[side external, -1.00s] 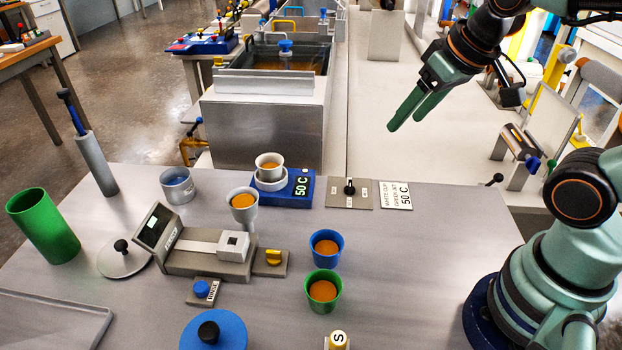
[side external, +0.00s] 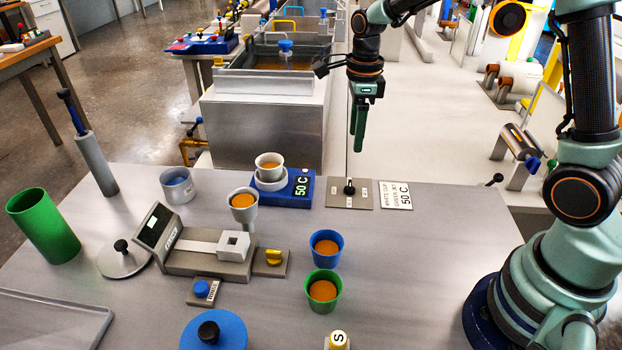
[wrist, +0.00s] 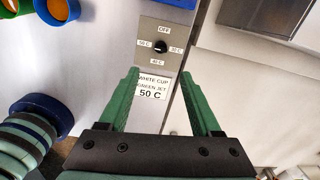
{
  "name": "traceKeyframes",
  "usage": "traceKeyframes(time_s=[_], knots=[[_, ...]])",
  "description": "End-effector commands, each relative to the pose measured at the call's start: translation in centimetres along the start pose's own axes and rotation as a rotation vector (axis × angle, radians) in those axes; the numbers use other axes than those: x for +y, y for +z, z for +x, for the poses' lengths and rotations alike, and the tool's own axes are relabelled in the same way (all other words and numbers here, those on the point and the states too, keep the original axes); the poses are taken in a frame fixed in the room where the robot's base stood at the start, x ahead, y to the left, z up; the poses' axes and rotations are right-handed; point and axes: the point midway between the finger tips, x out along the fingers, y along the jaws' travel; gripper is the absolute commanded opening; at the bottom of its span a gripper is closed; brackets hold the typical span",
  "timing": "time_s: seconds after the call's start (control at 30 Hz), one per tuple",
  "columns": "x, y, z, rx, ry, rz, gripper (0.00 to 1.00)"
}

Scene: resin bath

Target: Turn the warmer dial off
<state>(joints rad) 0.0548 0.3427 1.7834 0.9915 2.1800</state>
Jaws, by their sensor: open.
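The warmer dial (side external: 349,187) is a small black knob on a grey plate (side external: 335,201) at the table's back edge. In the wrist view the dial (wrist: 160,46) has OFF marked above it and temperature labels around its other sides; I cannot tell exactly where its pointer aims. The blue warmer (side external: 303,188) reads 50 C and carries a white cup (side external: 268,161) of orange resin. My gripper (side external: 357,135) hangs pointing down above and behind the dial plate, apart from it. Its green fingers (wrist: 158,76) are open and empty.
A card (side external: 396,195) reading "WHITE CUP GREEN JET 50 C" lies right of the dial plate. A blue cup (side external: 327,244) and a green cup (side external: 322,290) of resin stand in front. The table's right side is mostly clear.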

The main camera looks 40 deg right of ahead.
Motion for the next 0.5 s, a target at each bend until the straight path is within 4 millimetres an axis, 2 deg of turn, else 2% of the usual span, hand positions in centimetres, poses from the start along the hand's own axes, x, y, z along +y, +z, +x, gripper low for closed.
traceKeyframes(time_s=[0.1, 0.27, 0.37, 0.5], knots=[[-0.4, 0.1, 1.0, 0.013, 0.016, 0.095, 0.65], [-0.4, 0.1, 2.0, 0.017, 0.022, 0.127, 0.65], [-0.4, 0.1, 3.3, 0.018, 0.023, 0.125, 0.65], [-0.2, 0.0, 5.9, 0.019, 0.024, 0.124, 0.65]])
